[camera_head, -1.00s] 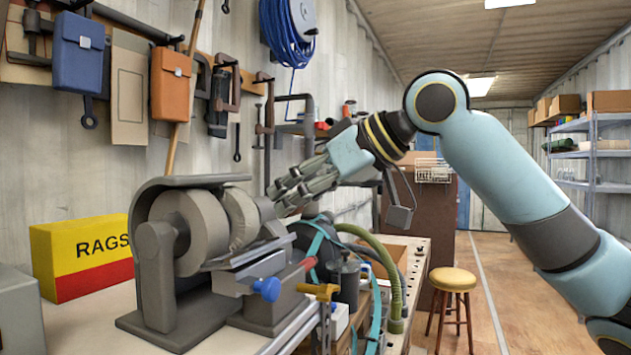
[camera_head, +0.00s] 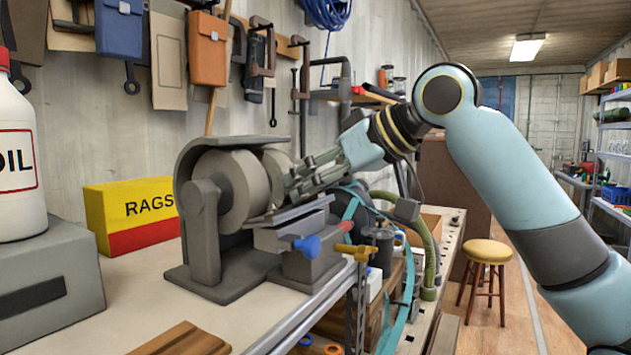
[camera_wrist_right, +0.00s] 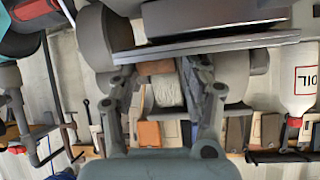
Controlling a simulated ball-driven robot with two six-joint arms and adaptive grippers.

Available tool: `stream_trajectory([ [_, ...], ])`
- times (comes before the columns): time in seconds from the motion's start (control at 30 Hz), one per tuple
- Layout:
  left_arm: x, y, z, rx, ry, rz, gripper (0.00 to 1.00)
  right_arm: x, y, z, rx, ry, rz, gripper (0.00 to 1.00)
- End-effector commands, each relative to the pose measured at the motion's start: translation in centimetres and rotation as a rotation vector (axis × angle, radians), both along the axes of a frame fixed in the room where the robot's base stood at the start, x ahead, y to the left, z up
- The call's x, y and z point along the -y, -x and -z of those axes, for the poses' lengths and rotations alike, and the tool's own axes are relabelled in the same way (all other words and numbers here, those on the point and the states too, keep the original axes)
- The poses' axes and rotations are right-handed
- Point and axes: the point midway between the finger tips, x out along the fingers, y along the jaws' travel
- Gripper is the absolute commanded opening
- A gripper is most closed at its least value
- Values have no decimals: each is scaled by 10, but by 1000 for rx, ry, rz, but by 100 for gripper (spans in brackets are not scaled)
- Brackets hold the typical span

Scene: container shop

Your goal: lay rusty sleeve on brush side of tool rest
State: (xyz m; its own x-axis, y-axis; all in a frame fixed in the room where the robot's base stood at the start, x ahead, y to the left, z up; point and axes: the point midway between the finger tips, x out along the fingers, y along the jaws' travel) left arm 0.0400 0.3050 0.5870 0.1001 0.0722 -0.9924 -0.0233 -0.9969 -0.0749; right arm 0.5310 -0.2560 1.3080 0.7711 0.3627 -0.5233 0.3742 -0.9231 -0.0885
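The grinder (camera_head: 222,190) stands on the bench with two grey wheels under a curved hood. Its tool rest (camera_head: 285,214) is the flat plate in front of the wheels; the plate also crosses the upper part of the right wrist view (camera_wrist_right: 205,48). My right gripper (camera_head: 300,188) is at the far wheel, just above the far end of the rest. In the wrist view a brown rusty sleeve (camera_wrist_right: 155,68) lies between the fingertips, which appear closed against its ends, close to the rest. The sleeve is hidden in the head view. My left gripper is out of view.
An oil bottle (camera_head: 18,150) stands on a grey box (camera_head: 50,275) at left. Clamps, hoses and a stool (camera_head: 488,252) are to the right. The bench front is mostly clear.

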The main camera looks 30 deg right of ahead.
Motion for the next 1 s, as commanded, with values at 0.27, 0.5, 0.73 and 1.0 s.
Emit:
stream_trajectory([
  [0.27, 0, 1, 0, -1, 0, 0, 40, 0, 1, 3, -8, 1, -1, 66],
  [0.5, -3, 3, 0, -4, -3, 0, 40, 5, 7, -2, -5, 6, 2, 66],
  [0.73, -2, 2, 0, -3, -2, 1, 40, 18, 33, -19, -5, 12, 2, 66],
  [1.0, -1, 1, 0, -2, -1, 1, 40, 27, 53, -32, -7, 6, 2, 66],
])
